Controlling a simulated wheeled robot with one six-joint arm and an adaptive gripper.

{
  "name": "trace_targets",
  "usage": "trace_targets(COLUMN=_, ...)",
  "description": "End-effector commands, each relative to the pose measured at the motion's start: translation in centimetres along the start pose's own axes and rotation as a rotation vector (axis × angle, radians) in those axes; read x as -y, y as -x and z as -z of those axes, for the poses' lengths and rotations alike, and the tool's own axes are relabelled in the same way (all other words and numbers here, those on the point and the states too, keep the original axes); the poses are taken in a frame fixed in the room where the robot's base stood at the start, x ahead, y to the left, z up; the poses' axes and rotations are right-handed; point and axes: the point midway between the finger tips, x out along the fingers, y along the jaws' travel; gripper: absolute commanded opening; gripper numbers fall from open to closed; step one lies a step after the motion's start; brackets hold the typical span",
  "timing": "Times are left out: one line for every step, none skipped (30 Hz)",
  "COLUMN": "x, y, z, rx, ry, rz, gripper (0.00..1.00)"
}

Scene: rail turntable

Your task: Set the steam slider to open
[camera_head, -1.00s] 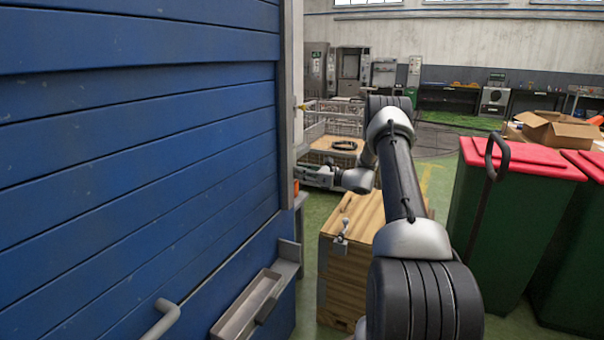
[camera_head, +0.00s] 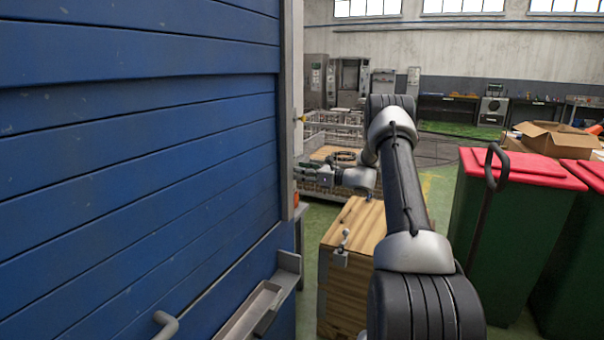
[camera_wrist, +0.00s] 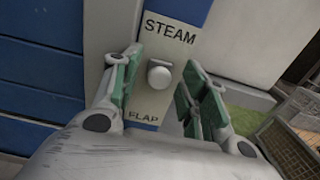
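The steam slider's round whitish knob (camera_wrist: 160,75) stands out from a pale panel (camera_wrist: 152,103) in the wrist view. The panel reads STEAM above the knob and FLAP below it. My gripper (camera_wrist: 164,62) is open, with one green-lined finger left of the knob and the other right of it. I see gaps on both sides, and the fingers do not appear to touch the knob. In the head view my gripper (camera_head: 306,174) is small, beside the edge of the blue plank wall. The panel's face is hidden there.
The blue wall (camera_head: 130,150) fills the left, with a grey tray (camera_head: 250,312) low on it. A wooden cabinet (camera_head: 345,290) stands below my arm. Green bins with red lids (camera_head: 525,168) stand at the right. A wire crate (camera_head: 335,125) is behind my gripper.

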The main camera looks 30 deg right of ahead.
Motion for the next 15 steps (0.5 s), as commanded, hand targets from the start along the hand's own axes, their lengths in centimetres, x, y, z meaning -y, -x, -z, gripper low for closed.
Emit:
trace_targets(x=0.0, y=0.0, z=0.0, rx=0.000, ry=0.000, rz=0.000, gripper=0.43)
trace_targets(x=0.0, y=0.0, z=0.0, rx=0.000, ry=0.000, rz=0.000, gripper=0.43)
trace_targets(x=0.0, y=0.0, z=0.0, rx=0.000, ry=0.000, rz=0.000, gripper=0.43)
trace_targets(x=0.0, y=0.0, z=0.0, rx=0.000, ry=0.000, rz=0.000, gripper=0.43)
trace_targets(x=0.0, y=0.1, z=0.0, rx=0.000, ry=0.000, rz=0.000, gripper=0.43)
trace_targets(x=0.0, y=0.2, z=0.0, rx=0.000, ry=0.000, rz=0.000, gripper=0.43)
trace_targets(x=0.0, y=0.4, z=0.0, rx=0.000, ry=0.000, rz=0.001, gripper=0.43)
trace_targets(x=0.1, y=0.7, z=0.0, rx=-0.001, ry=-0.001, rz=0.002, gripper=0.43)
trace_targets(x=0.1, y=1.2, z=0.1, rx=-0.001, ry=-0.001, rz=0.002, gripper=0.43)
trace_targets(x=0.1, y=1.7, z=0.1, rx=-0.001, ry=-0.002, rz=0.002, gripper=0.43)
trace_targets(x=0.1, y=2.2, z=0.1, rx=-0.001, ry=-0.002, rz=0.002, gripper=0.43)
trace_targets(x=0.1, y=3.1, z=0.1, rx=-0.001, ry=-0.002, rz=0.003, gripper=0.43)
trace_targets(x=0.1, y=3.8, z=0.1, rx=-0.001, ry=-0.002, rz=0.003, gripper=0.43)
trace_targets(x=0.1, y=4.4, z=0.1, rx=-0.001, ry=-0.002, rz=0.004, gripper=0.43)
trace_targets(x=0.1, y=5.4, z=0.0, rx=0.000, ry=-0.001, rz=0.004, gripper=0.43)
